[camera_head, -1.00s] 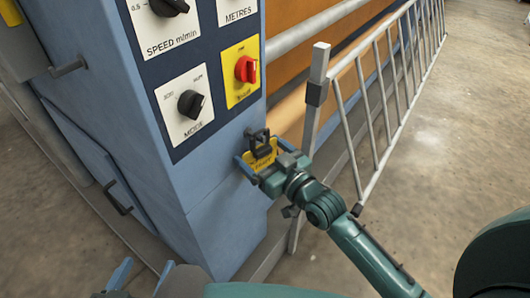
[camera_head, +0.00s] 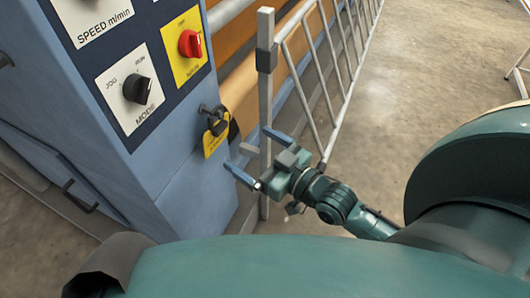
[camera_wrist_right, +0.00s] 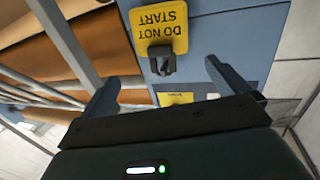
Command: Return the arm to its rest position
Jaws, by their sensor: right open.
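My right gripper (camera_head: 247,148) is open and empty in the head view. It stands in front of the blue cabinet, to the lower right of the padlock and apart from it. In the right wrist view its two blue fingers (camera_wrist_right: 164,88) are spread wide with nothing between them. A dark padlock (camera_head: 217,124) hangs at the cabinet's hasp with a yellow tag (camera_head: 212,146) by it. In the right wrist view the tag (camera_wrist_right: 160,22) reads "DO NOT START" upside down, with the padlock (camera_wrist_right: 162,62) beside it. My left gripper's fingers are not visible.
The blue cabinet (camera_head: 160,185) carries a red switch (camera_head: 190,43) on a yellow plate and a black mode knob (camera_head: 137,88). A grey metal guard rail (camera_head: 306,90) with a post (camera_head: 265,75) stands close behind my right gripper. Open concrete floor (camera_head: 420,60) lies to the right.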

